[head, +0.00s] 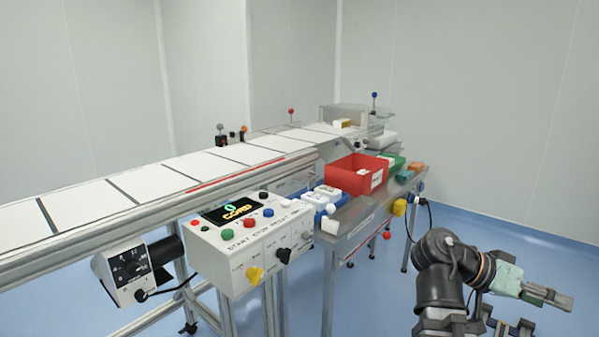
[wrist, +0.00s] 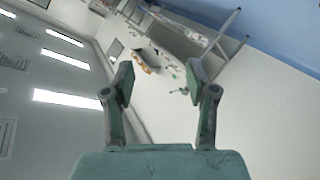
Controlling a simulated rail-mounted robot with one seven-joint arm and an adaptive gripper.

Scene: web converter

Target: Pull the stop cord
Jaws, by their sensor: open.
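A thin red line (head: 250,172) runs along the near side rail of the conveyor; I cannot tell whether it is the stop cord. A small red ball (head: 387,235) hangs below the side table's front edge, and any cord above it is too small to make out. My gripper (head: 533,311) is at the lower right of the head view, in free space to the right of the table and well apart from both. In the wrist view my gripper (wrist: 160,80) is open, with nothing between its fingers.
A white control box (head: 245,245) with buttons and knobs hangs on the conveyor's near side. The side table carries a red bin (head: 357,174), blue-and-white boxes (head: 327,194) and a green bin (head: 393,163). The blue floor (head: 480,222) around my arm is clear.

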